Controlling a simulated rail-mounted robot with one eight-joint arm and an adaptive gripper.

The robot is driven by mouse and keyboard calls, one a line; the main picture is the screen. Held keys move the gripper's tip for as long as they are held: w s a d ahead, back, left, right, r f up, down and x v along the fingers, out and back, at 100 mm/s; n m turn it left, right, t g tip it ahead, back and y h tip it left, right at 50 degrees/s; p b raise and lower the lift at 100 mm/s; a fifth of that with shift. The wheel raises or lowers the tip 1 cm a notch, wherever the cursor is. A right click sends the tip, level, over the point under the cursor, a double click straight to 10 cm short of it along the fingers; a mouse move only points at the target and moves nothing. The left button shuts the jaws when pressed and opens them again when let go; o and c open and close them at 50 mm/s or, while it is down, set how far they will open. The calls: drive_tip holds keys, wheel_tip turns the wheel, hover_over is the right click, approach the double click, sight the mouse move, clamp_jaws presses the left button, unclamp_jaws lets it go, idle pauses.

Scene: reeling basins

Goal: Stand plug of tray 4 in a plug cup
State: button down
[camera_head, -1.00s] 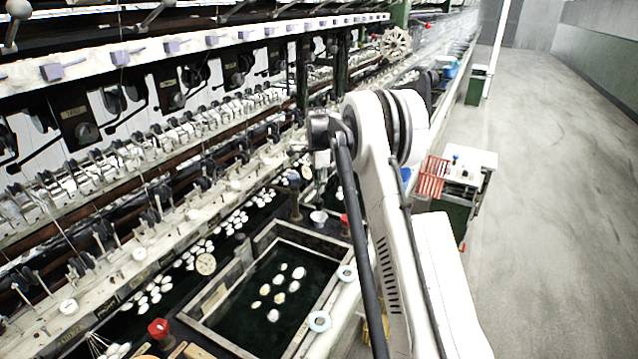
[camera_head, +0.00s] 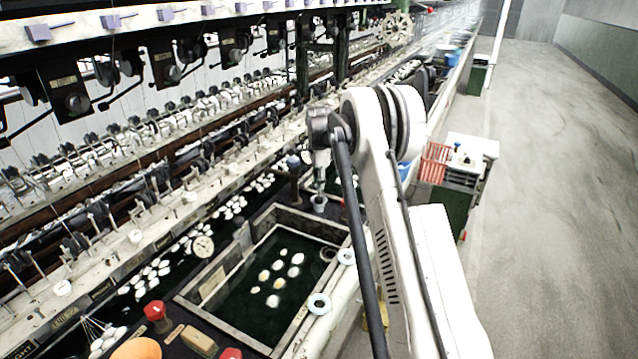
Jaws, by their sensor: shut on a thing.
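My gripper (camera_head: 319,186) points down beyond the far end of the near basin tray (camera_head: 296,216). It looks shut, but what it holds is too small and too hidden to make out. A small grey cup-like piece (camera_head: 319,204) is directly below the fingertips; I cannot tell whether they touch it. Two pale rings, a farther one (camera_head: 346,256) and a nearer one (camera_head: 319,303), lie on the right ledge. A dark round fitting (camera_head: 328,254) is at the tray's right side. I cannot read which tray is number 4.
White cocoons (camera_head: 273,300) float in the tray's dark water. Red knobs (camera_head: 155,310) and an orange round thing (camera_head: 137,348) are at the front. A dark post (camera_head: 294,180) stands just left of my gripper. A cart with a red rack (camera_head: 435,163) stands right; the aisle floor is clear.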

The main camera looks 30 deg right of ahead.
drive_tip(key=c, duration=1.7)
unclamp_jaws()
wheel_tip(320, 180, up, 12)
